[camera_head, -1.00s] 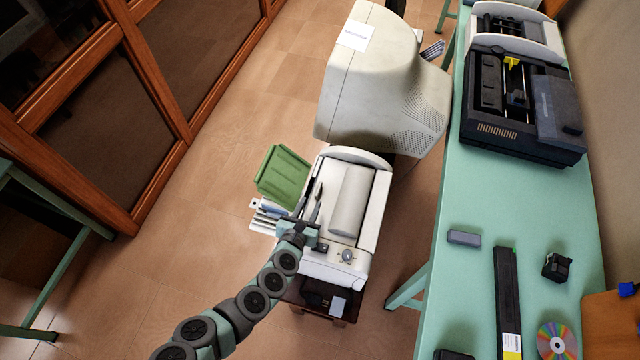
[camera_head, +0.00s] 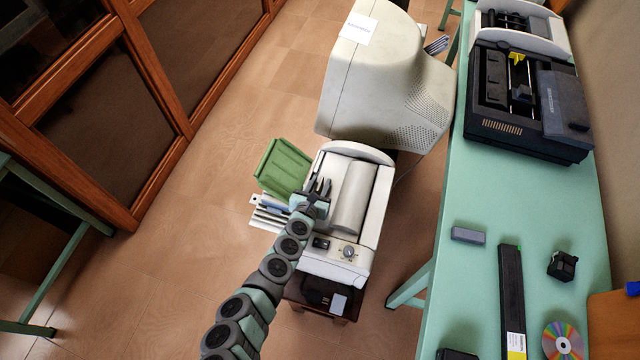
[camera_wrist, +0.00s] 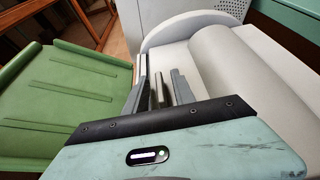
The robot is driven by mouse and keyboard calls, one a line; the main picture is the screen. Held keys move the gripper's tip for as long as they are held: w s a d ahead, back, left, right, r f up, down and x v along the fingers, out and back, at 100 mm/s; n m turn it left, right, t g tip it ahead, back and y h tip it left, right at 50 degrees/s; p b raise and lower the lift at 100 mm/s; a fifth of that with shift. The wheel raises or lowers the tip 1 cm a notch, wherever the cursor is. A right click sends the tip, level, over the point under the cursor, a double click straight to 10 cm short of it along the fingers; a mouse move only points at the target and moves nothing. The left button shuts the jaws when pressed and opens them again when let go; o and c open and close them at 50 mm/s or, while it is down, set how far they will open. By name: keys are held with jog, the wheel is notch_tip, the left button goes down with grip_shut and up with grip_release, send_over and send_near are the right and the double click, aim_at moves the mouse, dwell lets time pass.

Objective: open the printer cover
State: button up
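The white printer (camera_head: 374,207) stands on a small dark stand in the middle of the head view. A pale rounded cover (camera_head: 351,197) runs lengthwise along its top. The cover (camera_wrist: 252,75) fills the right of the wrist view, apparently lying down. My gripper (camera_head: 319,186) is over the left part of the printer's top, just left of the rounded cover. In the wrist view my gripper (camera_wrist: 160,88) shows grey fingers standing apart, so it looks open. Whether the fingers touch the printer is unclear.
A large beige monitor (camera_head: 372,80) stands close behind. A green table (camera_head: 450,285) with a black printer (camera_head: 568,110) is at the right. Open floor lies at the left.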

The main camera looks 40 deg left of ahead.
grip_shut()
dwell(0.3)
dwell(1.2)
